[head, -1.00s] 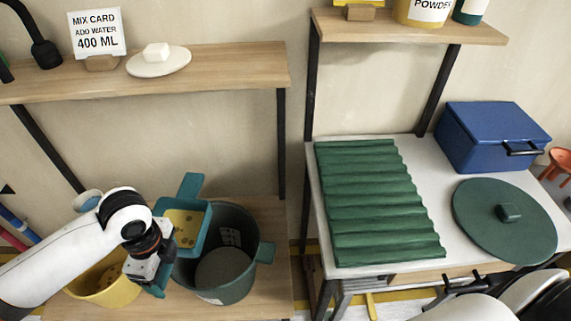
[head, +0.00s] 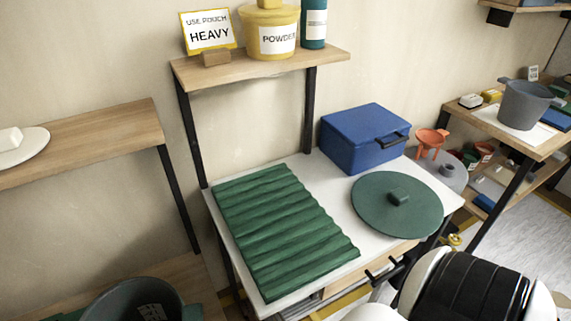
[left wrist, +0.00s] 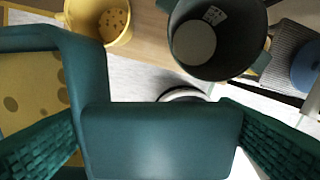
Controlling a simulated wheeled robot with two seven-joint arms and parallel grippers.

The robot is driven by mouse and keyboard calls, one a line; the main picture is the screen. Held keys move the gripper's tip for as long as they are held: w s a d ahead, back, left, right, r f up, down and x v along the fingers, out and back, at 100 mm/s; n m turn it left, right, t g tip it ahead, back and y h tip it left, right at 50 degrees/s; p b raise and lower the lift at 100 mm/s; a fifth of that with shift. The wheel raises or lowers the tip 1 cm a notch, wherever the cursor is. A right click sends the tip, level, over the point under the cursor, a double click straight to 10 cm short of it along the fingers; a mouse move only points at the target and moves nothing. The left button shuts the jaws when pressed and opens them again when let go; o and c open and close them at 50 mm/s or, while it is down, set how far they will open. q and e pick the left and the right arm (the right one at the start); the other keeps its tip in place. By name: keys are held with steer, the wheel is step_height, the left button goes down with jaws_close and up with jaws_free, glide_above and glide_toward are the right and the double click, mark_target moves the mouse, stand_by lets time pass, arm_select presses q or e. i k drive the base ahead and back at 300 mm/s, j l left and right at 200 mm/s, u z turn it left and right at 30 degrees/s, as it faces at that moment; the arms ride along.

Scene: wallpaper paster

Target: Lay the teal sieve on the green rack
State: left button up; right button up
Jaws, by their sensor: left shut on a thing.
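The teal sieve (left wrist: 92,75) is in my left gripper (left wrist: 157,125). In the left wrist view its broad handle (left wrist: 160,140) lies between the two textured fingers, and part of its yellow, spotted inside shows at the left. The green rack (head: 280,232), a ridged sheet, lies bare on the white table in the head view. My left gripper is outside the head view, and the rack is not seen in the left wrist view. The sieve is apart from the rack. My right gripper is not seen.
A round dark green lid (head: 397,205) and a blue box (head: 365,138) stand right of the rack. A shelf (head: 260,66) with a sign and containers overhangs behind. A dark green bucket (left wrist: 208,45) and yellow bucket (left wrist: 115,30) are below.

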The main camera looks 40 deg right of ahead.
mark_target(288, 232)
steer(key=z, duration=1.8)
